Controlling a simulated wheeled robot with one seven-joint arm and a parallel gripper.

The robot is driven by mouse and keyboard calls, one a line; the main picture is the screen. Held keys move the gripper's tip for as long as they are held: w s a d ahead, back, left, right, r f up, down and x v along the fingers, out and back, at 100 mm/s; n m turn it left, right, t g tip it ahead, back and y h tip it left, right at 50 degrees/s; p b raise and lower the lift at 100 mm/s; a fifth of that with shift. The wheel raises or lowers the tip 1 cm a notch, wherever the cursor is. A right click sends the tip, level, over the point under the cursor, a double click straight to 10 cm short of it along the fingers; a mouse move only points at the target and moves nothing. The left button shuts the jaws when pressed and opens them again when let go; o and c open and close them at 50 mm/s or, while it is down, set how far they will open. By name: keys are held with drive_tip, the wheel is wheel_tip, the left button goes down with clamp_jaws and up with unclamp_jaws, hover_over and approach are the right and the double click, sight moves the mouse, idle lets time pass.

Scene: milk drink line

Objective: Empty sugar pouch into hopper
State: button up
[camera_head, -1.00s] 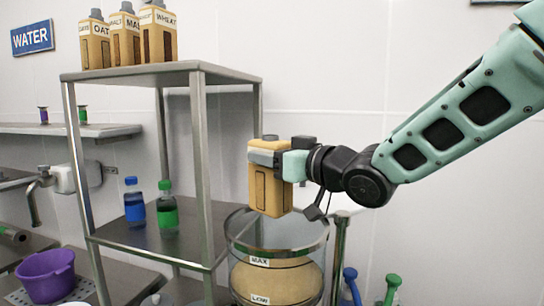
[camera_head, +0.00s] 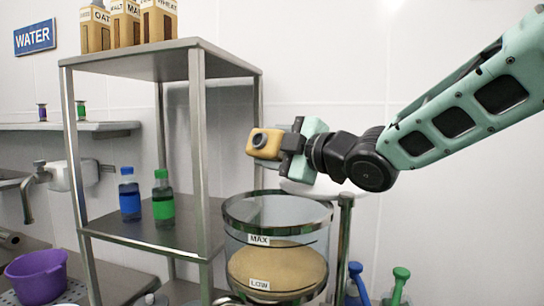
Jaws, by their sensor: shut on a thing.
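My gripper (camera_head: 297,143) is shut on a yellow-tan pouch (camera_head: 262,143). The pouch is tipped over, with its dark round mouth facing the camera and to the left; its label is not readable. It is held in the air above the clear cylindrical hopper (camera_head: 234,216), apart from the rim. The hopper has MAX and LOW marks and holds a tan heap (camera_head: 285,268) between them. No stream of sugar shows at the pouch's mouth. My gripper's far finger is partly hidden.
A metal shelf (camera_head: 180,57) stands left of the hopper, with OAT, MALT and WHEAT pouches (camera_head: 126,24) on top and blue (camera_head: 130,197) and green (camera_head: 163,202) bottles below. A purple bowl (camera_head: 38,278) is at lower left. Blue and green-handled tools (camera_head: 398,285) stand right of the hopper.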

wheel_tip(320, 180, down, 3)
drive_tip(key=n+b, duration=0.3)
drive_tip(key=n, duration=0.2)
drive_tip(key=shift+r+n, duration=0.1)
drive_tip(key=shift+n, duration=0.2)
drive_tip(key=n+b, duration=0.2)
drive_tip(key=b, duration=0.2)
drive_tip(key=f+n+b, duration=0.1)
drive_tip(key=n+b, duration=0.1)
drive_tip(key=b, duration=0.1)
drive_tip(key=shift+f+n+b, duration=0.15)
drive_tip(key=shift+n+b, duration=0.15)
drive_tip(key=shift+b, duration=0.05)
drive_tip(key=shift+f+n+b, duration=0.1)
drive_tip(key=shift+n+b, duration=0.9)
drive_tip(key=shift+b, duration=0.05)
idle(0.4)
